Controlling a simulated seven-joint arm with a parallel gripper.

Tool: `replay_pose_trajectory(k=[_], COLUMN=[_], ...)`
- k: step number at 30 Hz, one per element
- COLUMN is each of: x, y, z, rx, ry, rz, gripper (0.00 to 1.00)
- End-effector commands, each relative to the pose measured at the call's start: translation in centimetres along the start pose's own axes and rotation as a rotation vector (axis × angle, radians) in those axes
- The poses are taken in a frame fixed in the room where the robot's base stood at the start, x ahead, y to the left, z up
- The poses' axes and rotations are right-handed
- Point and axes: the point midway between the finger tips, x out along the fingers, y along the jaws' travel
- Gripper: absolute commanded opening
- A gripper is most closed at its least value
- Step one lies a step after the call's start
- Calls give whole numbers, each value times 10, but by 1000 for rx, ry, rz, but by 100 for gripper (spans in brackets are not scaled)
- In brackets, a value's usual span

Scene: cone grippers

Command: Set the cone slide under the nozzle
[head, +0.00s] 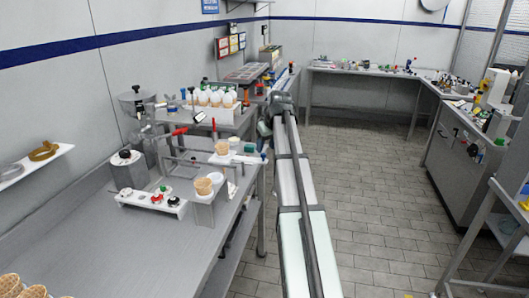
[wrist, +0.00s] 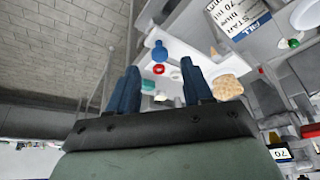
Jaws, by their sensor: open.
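My gripper (wrist: 160,68) is open, its two dark blue fingers apart with nothing held between them. In the wrist view, a white plate (wrist: 196,44) lies beyond the fingertips, with a blue knob (wrist: 159,52), a red ring and a waffle cone (wrist: 228,87). This plate may be the cone slide; I cannot tell for sure. In the head view, a cone (head: 222,147) stands on a rack at the table's right edge, and another cone (head: 203,186) sits on a metal stand nearer. Steel dispensing machinery (head: 135,108) stands behind; I cannot make out its nozzle clearly. My arm largely hides the gripper there.
A white strip with knobs (head: 152,203) lies on the steel table (head: 130,255). A red-handled lever (head: 180,131) and a rack of white cups (head: 215,98) stand farther back. Cones lie at the near left corner.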

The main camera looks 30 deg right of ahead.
Motion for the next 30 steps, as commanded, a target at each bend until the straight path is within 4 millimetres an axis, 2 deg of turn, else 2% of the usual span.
replay_pose_trajectory(k=[3,9,21,23,30], x=[17,34,39,39,39], y=[0,0,0,0,0], z=[0,0,0,0,0], rx=[0,0,0,0,0], ry=[-1,0,0,0,0], rz=[0,0,1,1,0], gripper=[50,50,50,46,23])
